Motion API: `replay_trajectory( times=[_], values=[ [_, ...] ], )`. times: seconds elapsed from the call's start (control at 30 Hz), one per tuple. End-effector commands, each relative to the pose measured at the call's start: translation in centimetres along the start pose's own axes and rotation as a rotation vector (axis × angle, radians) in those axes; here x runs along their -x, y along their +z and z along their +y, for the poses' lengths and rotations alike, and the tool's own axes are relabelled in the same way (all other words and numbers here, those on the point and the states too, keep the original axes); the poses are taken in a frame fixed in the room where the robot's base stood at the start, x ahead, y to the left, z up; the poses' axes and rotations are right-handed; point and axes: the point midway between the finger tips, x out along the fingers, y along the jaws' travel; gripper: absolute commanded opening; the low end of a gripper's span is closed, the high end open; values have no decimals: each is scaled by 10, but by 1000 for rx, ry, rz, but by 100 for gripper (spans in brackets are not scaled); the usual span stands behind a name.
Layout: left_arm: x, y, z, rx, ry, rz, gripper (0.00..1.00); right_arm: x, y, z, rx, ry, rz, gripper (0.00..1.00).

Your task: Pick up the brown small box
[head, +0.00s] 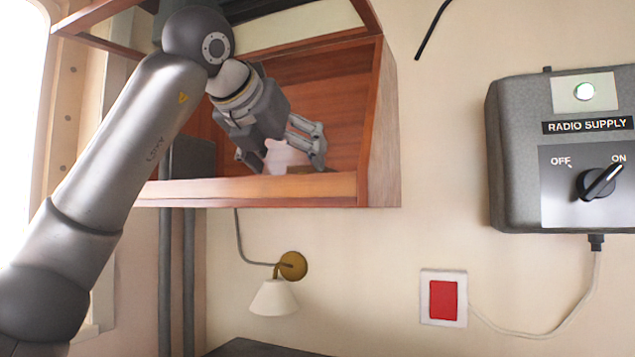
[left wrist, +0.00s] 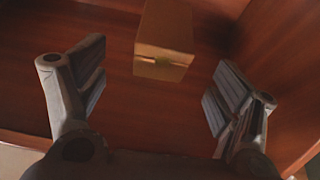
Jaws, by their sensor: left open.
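The brown small box (left wrist: 165,38) shows in the left wrist view at the top middle, on the reddish wooden shelf floor. Its near face has a small greenish mark. My left gripper (head: 285,160) reaches into the wooden shelf in the head view, fingers pointing down. In the left wrist view its two fingers (left wrist: 158,88) are spread apart, with bare wood between them. The box lies just beyond the fingertips, roughly centred between them, and does not appear to be touched. I cannot make out the brown box in the head view. My right gripper is not in view.
The wooden shelf (head: 270,190) has a front lip and a right side wall close to my gripper. A pale pinkish thing (head: 285,155) shows between the fingers in the head view; I cannot tell what it is. A lamp (head: 273,297) hangs below; a radio supply box (head: 510,150) is right.

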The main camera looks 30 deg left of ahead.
Motion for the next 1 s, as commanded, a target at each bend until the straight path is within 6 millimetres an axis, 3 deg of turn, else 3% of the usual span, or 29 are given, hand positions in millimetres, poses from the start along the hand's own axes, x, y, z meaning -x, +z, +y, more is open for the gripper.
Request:
replay_trajectory(
  times=[0.2, 0.6, 0.87, 1.0],
  values=[
    [-21, 0, 0, 0, 0, 1, 86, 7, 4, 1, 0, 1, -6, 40],
    [-69, -5, -4, 0, 1, 2, 86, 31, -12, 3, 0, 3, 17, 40],
    [-73, -7, -5, 1, 0, 0, 86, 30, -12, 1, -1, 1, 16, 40],
    [-73, -7, -5, 0, 0, 0, 69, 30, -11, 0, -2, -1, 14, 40]
  ],
)
